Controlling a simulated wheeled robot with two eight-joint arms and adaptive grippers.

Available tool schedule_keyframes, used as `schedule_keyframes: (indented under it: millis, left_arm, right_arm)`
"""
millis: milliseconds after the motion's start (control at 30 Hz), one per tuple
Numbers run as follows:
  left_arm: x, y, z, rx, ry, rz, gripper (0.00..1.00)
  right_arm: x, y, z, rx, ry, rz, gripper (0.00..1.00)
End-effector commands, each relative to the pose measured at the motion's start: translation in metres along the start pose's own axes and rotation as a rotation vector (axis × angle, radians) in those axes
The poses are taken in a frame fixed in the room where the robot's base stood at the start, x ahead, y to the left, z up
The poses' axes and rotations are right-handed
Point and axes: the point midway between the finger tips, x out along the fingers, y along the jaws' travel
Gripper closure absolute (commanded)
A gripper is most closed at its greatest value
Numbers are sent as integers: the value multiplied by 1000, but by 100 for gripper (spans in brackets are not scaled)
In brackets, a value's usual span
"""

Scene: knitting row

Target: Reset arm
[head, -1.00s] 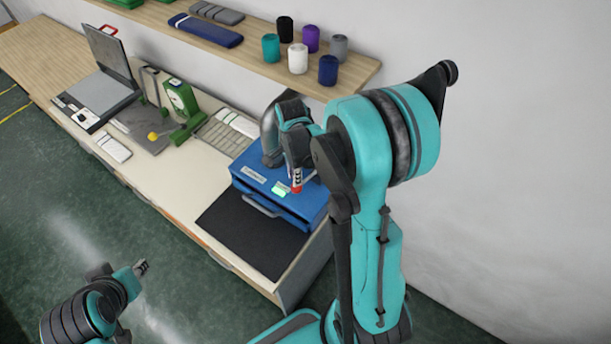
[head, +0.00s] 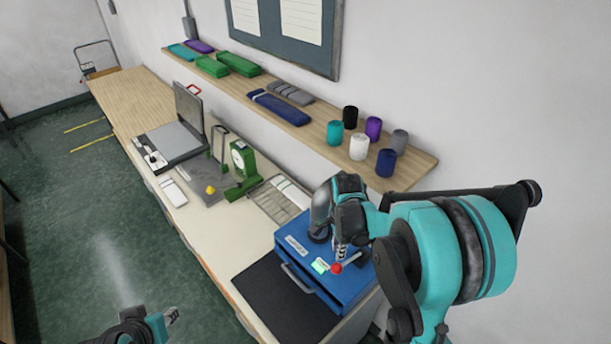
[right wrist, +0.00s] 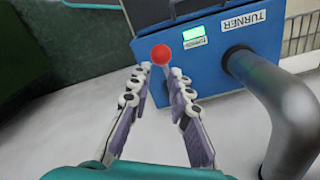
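The blue machine (head: 345,290) labelled TURNER stands on the near end of the bench; it also shows in the right wrist view (right wrist: 205,65). It has a red ball-tipped lever (head: 337,268), a small lit green display (head: 320,265) and a grey bent pipe (right wrist: 285,110). My right gripper (head: 341,252) hangs over the machine, just above the red ball. In the right wrist view its fingertips (right wrist: 160,72) are apart with nothing between them, and the red ball (right wrist: 161,54) shows just beyond the tips. My left gripper (head: 172,315) is low at the left, clear of the bench; its opening is too small to judge.
A black mat (head: 278,300) lies in front of the machine. A green scale (head: 242,165), a grey tray with a raised lid (head: 180,140) and a white tile (head: 173,191) sit farther along the bench. A wall shelf (head: 310,130) holds yarn spools and folded knits above. Floor at left is clear.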

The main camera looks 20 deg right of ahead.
Motion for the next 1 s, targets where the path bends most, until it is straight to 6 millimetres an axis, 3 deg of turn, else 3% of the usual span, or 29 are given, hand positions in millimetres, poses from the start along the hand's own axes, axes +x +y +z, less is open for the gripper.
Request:
schedule_keyframes:
  millis: [167, 267, 667, 1000]
  left_arm:
    - [5, 0, 4, 0, 0, 0, 67]
    - [21, 0, 15, 0, 0, 0, 67]
    - [127, 0, 91, 0, 0, 0, 67]
    - [205, 0, 147, 0, 0, 0, 67]
  right_arm:
    - [2, 2, 2, -23, 1, -9, 81]
    - [9, 6, 8, -111, 5, -40, 81]
    - [61, 59, 52, -861, 131, -301, 81]
    - [129, 108, 79, -1455, 360, -482, 81]
